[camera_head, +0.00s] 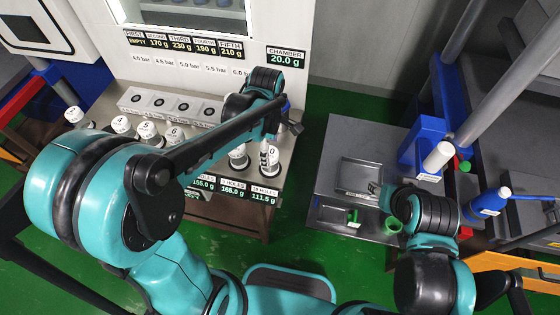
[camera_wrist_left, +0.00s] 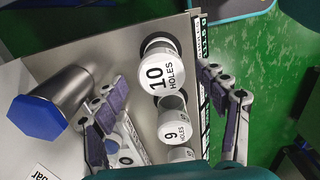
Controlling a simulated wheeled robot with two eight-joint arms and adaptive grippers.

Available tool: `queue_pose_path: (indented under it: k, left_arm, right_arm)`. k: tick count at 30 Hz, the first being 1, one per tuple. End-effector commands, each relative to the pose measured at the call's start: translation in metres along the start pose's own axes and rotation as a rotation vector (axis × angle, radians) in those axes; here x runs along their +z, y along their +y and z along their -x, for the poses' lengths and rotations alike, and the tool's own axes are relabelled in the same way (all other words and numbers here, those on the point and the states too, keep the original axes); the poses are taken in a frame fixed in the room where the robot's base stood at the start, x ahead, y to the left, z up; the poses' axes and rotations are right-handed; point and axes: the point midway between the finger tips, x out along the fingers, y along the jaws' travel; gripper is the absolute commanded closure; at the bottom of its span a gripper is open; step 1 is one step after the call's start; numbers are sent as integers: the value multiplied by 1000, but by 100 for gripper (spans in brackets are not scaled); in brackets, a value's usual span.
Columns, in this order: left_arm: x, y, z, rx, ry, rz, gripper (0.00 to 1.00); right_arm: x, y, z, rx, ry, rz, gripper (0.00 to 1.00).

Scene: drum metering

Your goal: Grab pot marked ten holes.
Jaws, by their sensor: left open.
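The pot marked 10 HOLES (camera_wrist_left: 160,74) has a white lid and stands upright on the metal bench. In the head view this pot (camera_head: 270,157) is at the right end of the row, partly covered by my left arm. My left gripper (camera_head: 281,127) is above it; in the left wrist view its open fingers (camera_wrist_left: 163,92) are spread on either side of the pot, with nothing held. My right gripper (camera_head: 377,190) is over the grey table at right, and its jaws are too small to read.
The 9 HOLES pot (camera_wrist_left: 174,127) stands close beside the ten-hole pot, with more pots along the row. A metal cylinder with a blue top (camera_wrist_left: 62,95) stands near the left gripper's fingers. The grey table (camera_head: 335,165) holds a tray, with a blue stand (camera_head: 425,140) behind.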

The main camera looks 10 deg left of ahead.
Motion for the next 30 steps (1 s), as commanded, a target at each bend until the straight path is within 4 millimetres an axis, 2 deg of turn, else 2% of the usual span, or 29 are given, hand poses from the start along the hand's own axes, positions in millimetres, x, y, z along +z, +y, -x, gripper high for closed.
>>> queue_pose_path:
  k: [13,16,23,27,30]
  left_arm:
    - [0,-1,-64,2,0,-3,27]
    - [0,-1,-70,2,0,-3,27]
    - [0,-1,-69,2,0,-3,27]
    - [0,-1,-69,2,0,-3,64]
    - [0,-1,-69,2,0,-3,88]
  right_arm:
    - [16,0,-22,0,0,0,60]
    - [17,0,-24,0,0,0,60]
    - [16,0,-23,0,0,0,60]
    - [16,0,-23,0,0,0,60]
    - [16,0,-23,0,0,0,60]
